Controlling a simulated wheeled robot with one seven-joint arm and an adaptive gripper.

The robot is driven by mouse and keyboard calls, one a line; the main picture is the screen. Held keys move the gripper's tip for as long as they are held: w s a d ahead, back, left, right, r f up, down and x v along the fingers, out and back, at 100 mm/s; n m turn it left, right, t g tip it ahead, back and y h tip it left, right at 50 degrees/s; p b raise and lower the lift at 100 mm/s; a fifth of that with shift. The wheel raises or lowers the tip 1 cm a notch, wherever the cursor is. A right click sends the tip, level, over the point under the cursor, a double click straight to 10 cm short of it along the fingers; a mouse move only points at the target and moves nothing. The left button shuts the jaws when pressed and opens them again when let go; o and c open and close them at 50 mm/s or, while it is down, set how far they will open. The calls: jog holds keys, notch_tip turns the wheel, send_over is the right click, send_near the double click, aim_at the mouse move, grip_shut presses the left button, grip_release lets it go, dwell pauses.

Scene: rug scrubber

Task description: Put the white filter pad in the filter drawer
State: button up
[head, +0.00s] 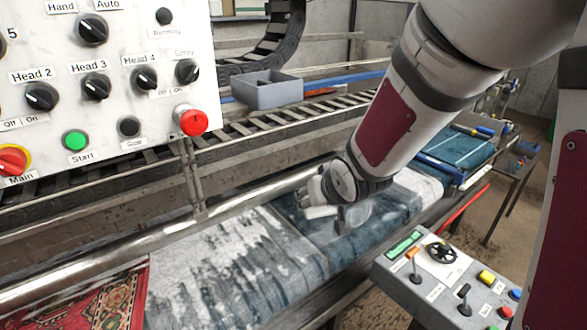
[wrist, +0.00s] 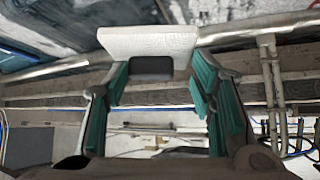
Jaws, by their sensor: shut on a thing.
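The white filter pad (wrist: 150,45) shows in the wrist view as a pale, flat slab at the fingertips, with a dark grey part under its middle. My gripper (wrist: 161,82) is closed on it, with a green-padded finger on each side. In the head view my gripper (head: 335,206) is over the wet blue-grey rug, and a white piece, likely the pad (head: 319,212), shows at its left. A grey open box with a divider (head: 268,92), possibly the filter drawer, stands up and left of my gripper, apart from it. I cannot tell for sure that it is the drawer.
A metal roller bar (head: 235,207) runs across the rug (head: 240,255), left of my gripper. A white control panel (head: 100,75) stands at left. A grey console (head: 450,280) with levers is at front right. A side table with a blue pad (head: 458,147) is behind.

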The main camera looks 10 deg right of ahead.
jog(key=w+d+f, duration=0.1)
jog(key=w+f, duration=0.1)
jog(key=f, duration=0.6)
jog(key=w+d+f, duration=0.2)
jog(key=w+f, duration=0.1)
jog(key=f, duration=0.6)
jog(key=shift+m+h, duration=0.3)
jog(key=shift+m, duration=0.1)
